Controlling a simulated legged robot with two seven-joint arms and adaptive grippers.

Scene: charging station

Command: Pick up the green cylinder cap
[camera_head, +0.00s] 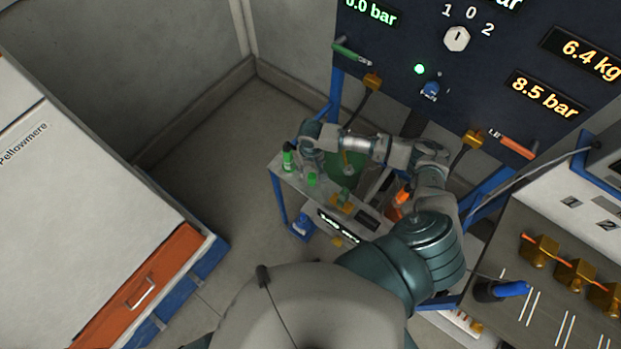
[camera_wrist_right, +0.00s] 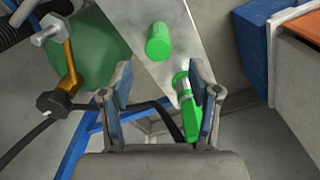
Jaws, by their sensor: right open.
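A short plain green cylinder, which looks like the green cylinder cap (camera_wrist_right: 158,42), lies on the grey bench top in the right wrist view. It also shows near the bench's left end in the head view (camera_head: 311,179). My right gripper (camera_wrist_right: 157,78) is open and empty, with its two fingers spread and the cap beyond the fingertips. In the head view my right gripper (camera_head: 308,143) hangs over the bench's far left end. A second green piece with a dark part (camera_wrist_right: 187,100) is by the right-hand finger, partly hidden by it. My left gripper is out of view.
The narrow bench (camera_head: 283,173) has blue legs and holds a round green plate (camera_head: 345,168) and brass fittings. A dark panel (camera_head: 400,50) with displays stands behind it. A white cabinet with an orange drawer (camera_head: 150,285) is at left. The floor between is clear.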

